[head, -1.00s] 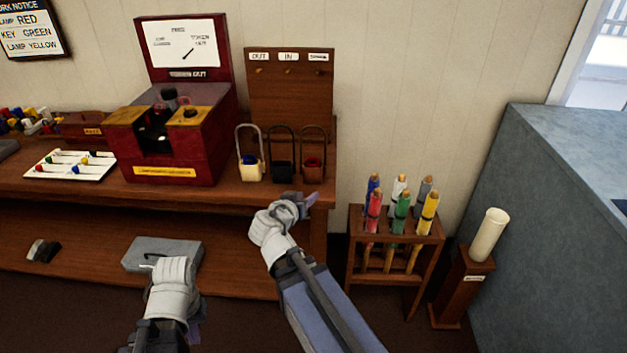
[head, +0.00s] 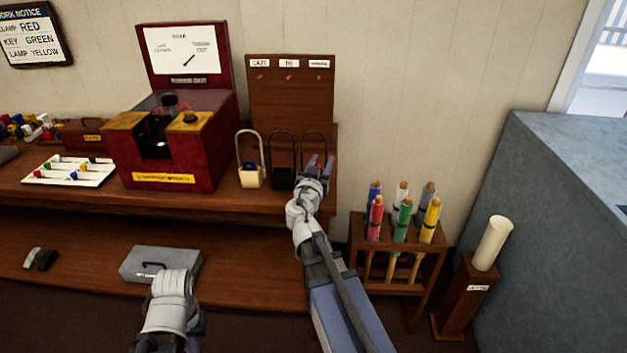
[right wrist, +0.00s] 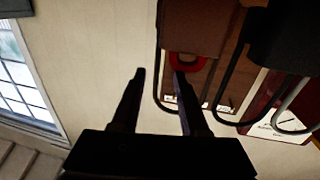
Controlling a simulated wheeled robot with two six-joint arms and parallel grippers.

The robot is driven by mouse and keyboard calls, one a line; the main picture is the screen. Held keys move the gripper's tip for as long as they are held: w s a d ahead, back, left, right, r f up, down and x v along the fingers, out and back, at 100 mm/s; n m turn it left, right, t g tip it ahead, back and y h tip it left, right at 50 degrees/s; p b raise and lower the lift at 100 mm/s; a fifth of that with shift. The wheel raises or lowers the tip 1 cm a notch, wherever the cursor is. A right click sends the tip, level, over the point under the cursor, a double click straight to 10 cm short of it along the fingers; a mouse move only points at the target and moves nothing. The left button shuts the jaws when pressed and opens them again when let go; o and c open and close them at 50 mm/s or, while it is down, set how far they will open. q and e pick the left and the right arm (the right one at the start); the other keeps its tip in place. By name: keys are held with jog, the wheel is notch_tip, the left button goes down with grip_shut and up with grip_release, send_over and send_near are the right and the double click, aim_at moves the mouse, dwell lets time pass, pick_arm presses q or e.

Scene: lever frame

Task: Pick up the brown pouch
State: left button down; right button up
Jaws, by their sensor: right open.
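The brown pouch shows in the right wrist view (right wrist: 192,28), upside down, with a red part at its mouth and a thin dark hoop handle. In the head view my right gripper (head: 322,164) covers its body, and only its hoop (head: 313,134) shows clearly. The right gripper is open and empty. In the wrist view its fingertips (right wrist: 158,76) are near the pouch, which lies beyond and mostly right of the gap; contact cannot be told. My left gripper (head: 180,335) is low at the front, its fingers hidden.
A black pouch (head: 282,179) and a cream pouch (head: 250,176) stand left of it on the wooden shelf (head: 215,205). A labelled hook board (head: 290,105) stands behind. A rack of coloured tubes (head: 395,255) is right of my arm. A grey box (head: 135,266) lies below.

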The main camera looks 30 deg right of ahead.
aim_at(326, 155)
jog(key=x, duration=0.7)
jog(key=shift+d, duration=0.2)
jog(key=shift+s+f, duration=0.1)
jog(key=shift+c, duration=0.3)
grip_shut()
dwell(0.9)
